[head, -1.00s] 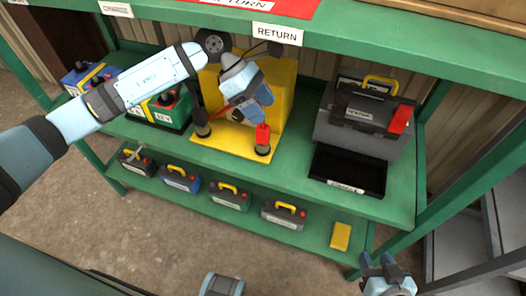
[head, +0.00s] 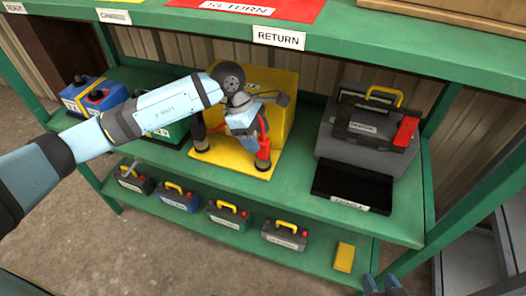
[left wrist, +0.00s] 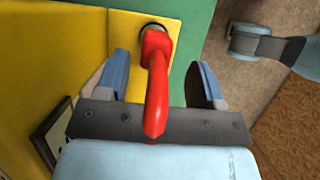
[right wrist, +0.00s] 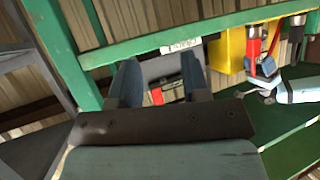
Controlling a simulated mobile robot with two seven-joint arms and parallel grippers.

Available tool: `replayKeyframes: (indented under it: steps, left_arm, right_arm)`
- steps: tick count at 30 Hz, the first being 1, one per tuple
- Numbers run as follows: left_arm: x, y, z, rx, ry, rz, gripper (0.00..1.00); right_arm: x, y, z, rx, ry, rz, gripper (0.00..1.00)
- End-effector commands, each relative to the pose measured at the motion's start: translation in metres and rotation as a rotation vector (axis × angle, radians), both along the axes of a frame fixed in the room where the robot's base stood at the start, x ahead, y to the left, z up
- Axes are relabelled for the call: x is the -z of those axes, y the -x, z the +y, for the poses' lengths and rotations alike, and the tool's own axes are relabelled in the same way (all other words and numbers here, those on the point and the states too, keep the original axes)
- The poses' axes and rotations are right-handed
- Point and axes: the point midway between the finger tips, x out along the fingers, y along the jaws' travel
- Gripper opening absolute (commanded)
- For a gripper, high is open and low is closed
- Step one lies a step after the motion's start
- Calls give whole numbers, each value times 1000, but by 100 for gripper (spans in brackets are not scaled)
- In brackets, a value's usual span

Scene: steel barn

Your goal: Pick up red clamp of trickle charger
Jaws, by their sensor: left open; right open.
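The red clamp (head: 263,154) stands upright on the yellow base of the trickle charger (head: 282,100), on the middle green shelf. A black clamp (head: 200,136) stands to its left. My left gripper (head: 250,128) is open at the red clamp's upper part. In the left wrist view the red clamp (left wrist: 156,85) lies between the two spread fingers, with a gap on each side. My right gripper (head: 382,285) is open and empty at the bottom right, away from the charger. Its spread fingers show in the right wrist view (right wrist: 160,76).
A grey toolbox-like charger (head: 370,125) and a black tray (head: 352,186) are to the right. Blue (head: 95,98) and green batteries are to the left, the green one partly behind my left arm. Several batteries and a yellow block (head: 344,257) line the lower shelf.

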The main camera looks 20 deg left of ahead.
Motion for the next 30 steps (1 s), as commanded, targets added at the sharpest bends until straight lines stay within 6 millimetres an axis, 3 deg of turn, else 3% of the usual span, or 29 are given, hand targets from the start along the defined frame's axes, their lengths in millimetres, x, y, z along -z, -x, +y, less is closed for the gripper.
replayKeyframes:
  steps: [7, 15, 24, 30]
  left_arm:
    - [36, -4, -14, -1, 2, 4, 62]
    - [40, -4, -17, -1, 0, 0, 62]
    - [40, -4, -17, -1, 1, 0, 0]
    - [39, -4, -17, -1, 1, 0, 0]
  right_arm:
    - [4, 0, 1, -1, -8, -4, 43]
    - [-4, -1, 2, -2, -14, -17, 43]
    - [-1, 0, 2, -3, -12, -12, 43]
    - [2, 0, 2, -3, -8, -7, 43]
